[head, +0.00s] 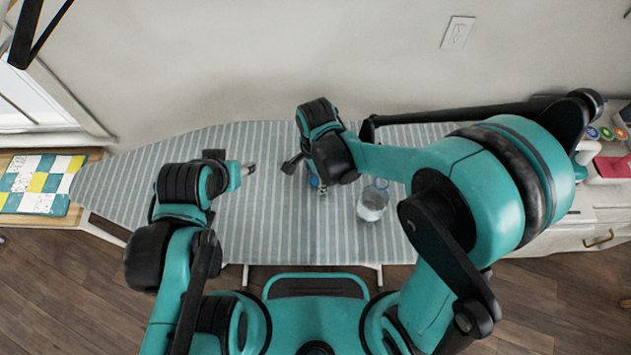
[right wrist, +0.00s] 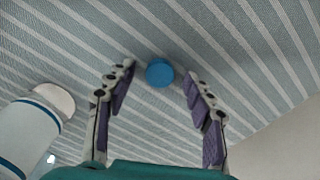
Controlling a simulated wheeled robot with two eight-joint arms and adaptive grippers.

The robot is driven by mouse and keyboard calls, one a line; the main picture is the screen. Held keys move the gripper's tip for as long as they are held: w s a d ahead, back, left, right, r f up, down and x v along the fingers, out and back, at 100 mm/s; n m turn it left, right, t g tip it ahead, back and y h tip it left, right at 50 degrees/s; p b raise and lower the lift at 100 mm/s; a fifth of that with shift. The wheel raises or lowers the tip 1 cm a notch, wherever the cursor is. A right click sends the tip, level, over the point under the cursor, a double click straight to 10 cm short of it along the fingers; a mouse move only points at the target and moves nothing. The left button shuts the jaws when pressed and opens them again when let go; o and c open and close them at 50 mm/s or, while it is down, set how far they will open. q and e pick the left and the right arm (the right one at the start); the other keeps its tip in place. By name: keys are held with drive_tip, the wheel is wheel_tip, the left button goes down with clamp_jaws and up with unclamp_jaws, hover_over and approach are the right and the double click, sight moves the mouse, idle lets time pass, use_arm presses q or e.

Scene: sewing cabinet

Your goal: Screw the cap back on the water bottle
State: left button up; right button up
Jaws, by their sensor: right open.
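The blue cap (right wrist: 159,72) lies on the striped cloth of the ironing board, centred between the fingertips of my right gripper (right wrist: 160,80) in the right wrist view. The fingers are open, one on each side of the cap with gaps between. In the head view the right gripper (head: 305,178) points down at the board, and the cap (head: 315,181) shows partly beside it. My left gripper (head: 250,170) is over the board, to the left, away from both.
The ironing board (head: 260,225) is otherwise clear around my grippers. A white wall (head: 260,60) rises behind it. A cabinet (head: 565,238) with colourful items on top stands at the right. A patchwork cloth (head: 38,183) lies at the far left.

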sight(316, 180)
idle(0.3)
drive_tip(key=c, duration=0.8)
drive_tip(key=shift+r+p, duration=0.3)
drive_tip(key=shift+r, duration=0.25)
wheel_tip(316, 180, up, 3)
drive_tip(key=shift+f+p, duration=0.1)
drive_tip(key=shift+p, duration=0.55)
drive_tip(key=d+r+p, duration=0.1)
drive_tip(key=d+r, duration=0.1)
drive_tip(key=d, duration=0.2)
drive_tip(key=d+r+p, duration=0.1)
drive_tip(key=d+r, duration=0.1)
drive_tip(key=d, duration=0.1)
drive_tip(key=s+d+r+p, duration=0.1)
drive_tip(key=d+r, duration=0.2)
drive_tip(key=d, duration=0.1)
drive_tip(key=shift+s+d, duration=0.1)
drive_tip(key=shift+d, duration=0.2)
